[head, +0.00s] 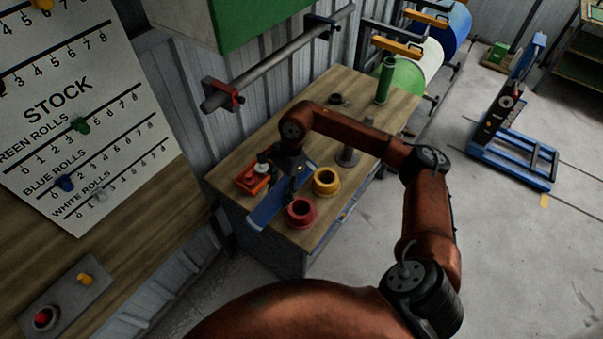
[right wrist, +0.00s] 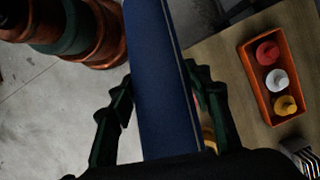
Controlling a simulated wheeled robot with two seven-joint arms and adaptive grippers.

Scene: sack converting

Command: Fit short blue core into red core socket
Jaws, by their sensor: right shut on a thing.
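The blue core (head: 268,207) is a blue tube lying tilted, nearly level, over the front left of the wooden bench. My right gripper (head: 293,182) is shut on it, and in the right wrist view the fingers (right wrist: 158,78) sit on both sides of the blue tube (right wrist: 160,110). The red core socket (head: 300,212) is a round red ring on the bench, just right of the tube and apart from it in the picture. The tube's height over the bench is hard to tell. My left gripper is not in view.
An orange tray (right wrist: 256,95) with coloured knobs is at the bench's left. A green core (head: 385,80) stands upright at the far end. A rail (head: 275,62) runs above.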

